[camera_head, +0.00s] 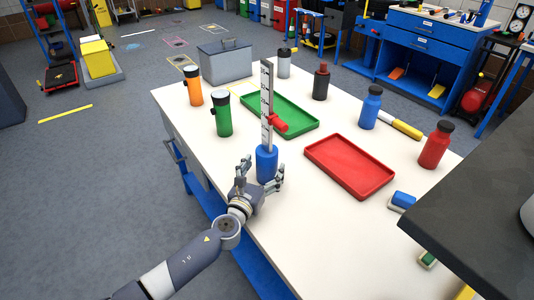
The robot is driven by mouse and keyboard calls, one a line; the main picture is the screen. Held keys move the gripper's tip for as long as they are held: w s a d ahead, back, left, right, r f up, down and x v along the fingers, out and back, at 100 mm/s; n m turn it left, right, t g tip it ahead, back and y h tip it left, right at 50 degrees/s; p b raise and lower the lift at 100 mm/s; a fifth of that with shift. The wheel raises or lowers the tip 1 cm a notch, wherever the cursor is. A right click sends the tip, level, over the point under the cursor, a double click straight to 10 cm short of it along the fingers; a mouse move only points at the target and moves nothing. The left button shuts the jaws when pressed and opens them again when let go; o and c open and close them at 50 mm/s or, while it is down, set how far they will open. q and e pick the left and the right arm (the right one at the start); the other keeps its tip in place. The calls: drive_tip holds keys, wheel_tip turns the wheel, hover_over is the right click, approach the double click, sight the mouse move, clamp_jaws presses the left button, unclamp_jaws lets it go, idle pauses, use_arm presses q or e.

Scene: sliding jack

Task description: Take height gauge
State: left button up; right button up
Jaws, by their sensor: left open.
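The height gauge (266,105) stands upright on the white table, a tall grey scale with dark marks, a red slider (278,123) and a blue base (266,162). My left gripper (262,175) is open right at the blue base, on its near left side. Its fingers reach toward the base; I cannot tell whether they touch it. My right gripper is not in view.
A green tray (309,126) lies behind the gauge and a red tray (387,188) to its right. Orange (193,88) and green (222,115) flashlights stand left. Several bottles stand right and behind. A grey toolbox (225,64) is at the back.

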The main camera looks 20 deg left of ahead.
use_arm(q)
drive_tip(key=shift+w, duration=0.6)
drive_tip(key=c, duration=1.4)
drive_tip(key=shift+r, duration=0.1)
